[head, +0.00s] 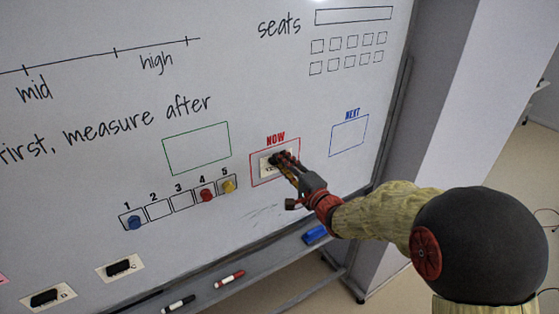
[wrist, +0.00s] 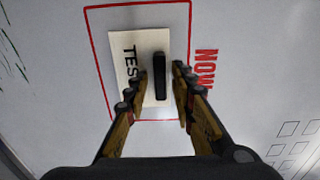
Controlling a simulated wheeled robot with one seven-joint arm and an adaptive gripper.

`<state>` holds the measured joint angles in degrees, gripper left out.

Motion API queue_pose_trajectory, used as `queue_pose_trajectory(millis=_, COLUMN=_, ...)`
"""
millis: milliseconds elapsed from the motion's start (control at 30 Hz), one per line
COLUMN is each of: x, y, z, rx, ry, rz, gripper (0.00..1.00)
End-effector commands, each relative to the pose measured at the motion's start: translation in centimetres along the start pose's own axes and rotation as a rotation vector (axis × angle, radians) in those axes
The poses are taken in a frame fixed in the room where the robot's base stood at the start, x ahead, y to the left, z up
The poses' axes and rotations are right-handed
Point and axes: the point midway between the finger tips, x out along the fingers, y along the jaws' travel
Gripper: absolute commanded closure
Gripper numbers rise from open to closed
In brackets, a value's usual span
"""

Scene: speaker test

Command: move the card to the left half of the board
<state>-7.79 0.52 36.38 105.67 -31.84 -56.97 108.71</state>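The whiteboard (head: 100,90) stands in front of me. A pale card (wrist: 148,45) printed with "TES", the rest of its text hidden, lies inside the red NOW box. It carries a black bar-shaped handle (wrist: 160,78). The same card shows partly in the head view (head: 266,166), mostly covered by my gripper (head: 286,163). In the wrist view my gripper (wrist: 158,82) is open. Its fingers stand on either side of the handle, with gaps showing on both sides.
Cards with black handles, C (head: 135,270) and B (head: 66,293), sit at the lower left. Coloured magnets sit in the numbered row, including a yellow one (head: 229,186). The green box (head: 196,148) and blue NEXT box (head: 349,135) are empty. Markers and a blue eraser (head: 314,235) lie on the tray.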

Motion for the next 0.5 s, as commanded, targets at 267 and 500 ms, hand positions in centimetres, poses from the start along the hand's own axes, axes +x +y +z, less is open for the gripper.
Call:
queue_pose_trajectory(millis=267, x=-0.02, y=0.00, z=-0.01, rx=0.000, ry=0.000, rz=0.000, gripper=0.84)
queue_pose_trajectory(millis=500, x=-0.02, y=0.01, z=-0.01, rx=0.000, ry=0.000, rz=0.000, gripper=0.91)
